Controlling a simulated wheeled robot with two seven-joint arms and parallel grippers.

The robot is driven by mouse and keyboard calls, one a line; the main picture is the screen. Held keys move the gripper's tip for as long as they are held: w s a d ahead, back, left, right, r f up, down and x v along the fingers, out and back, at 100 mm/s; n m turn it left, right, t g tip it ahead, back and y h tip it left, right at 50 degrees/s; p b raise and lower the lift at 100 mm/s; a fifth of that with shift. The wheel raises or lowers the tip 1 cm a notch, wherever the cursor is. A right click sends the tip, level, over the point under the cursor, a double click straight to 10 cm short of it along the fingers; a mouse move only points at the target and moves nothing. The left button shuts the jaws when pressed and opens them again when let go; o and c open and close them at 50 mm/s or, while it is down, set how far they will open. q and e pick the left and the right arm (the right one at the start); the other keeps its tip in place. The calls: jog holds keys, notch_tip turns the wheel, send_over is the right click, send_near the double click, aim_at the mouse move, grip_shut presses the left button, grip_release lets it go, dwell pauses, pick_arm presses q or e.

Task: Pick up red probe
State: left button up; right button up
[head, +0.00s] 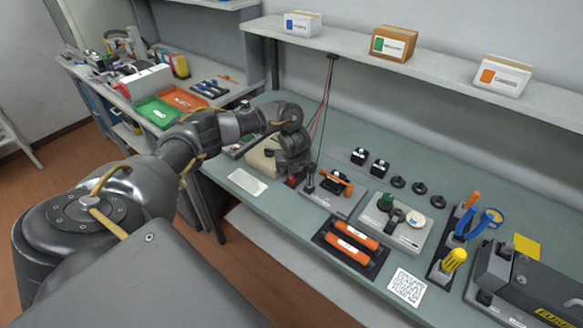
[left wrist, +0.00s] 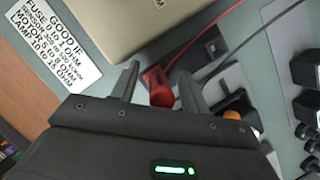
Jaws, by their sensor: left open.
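The red probe (left wrist: 161,91) shows in the left wrist view as a short red cylinder with a dark red lead running up and right. It also shows small and red in the head view (head: 292,181), just below my left gripper (head: 293,168). In the left wrist view my left gripper (left wrist: 159,70) is open, with one finger on each side of the probe. I cannot tell whether either finger touches it. The probe's lower part is hidden by the gripper body. My right gripper is not in view.
A beige device (left wrist: 150,22) lies close beyond the fingers, with a printed card (left wrist: 55,42) beside it. Leads hang from above. Orange cartridges (head: 352,238) lie in a black tray.

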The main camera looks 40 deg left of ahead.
pick_arm(q)
jog(key=shift+w+a+f, duration=0.1)
jog(key=shift+f, duration=0.3)
jog(key=shift+r, duration=0.1)
jog(key=shift+c, duration=0.2)
jog(key=c, duration=0.9)
grip_shut()
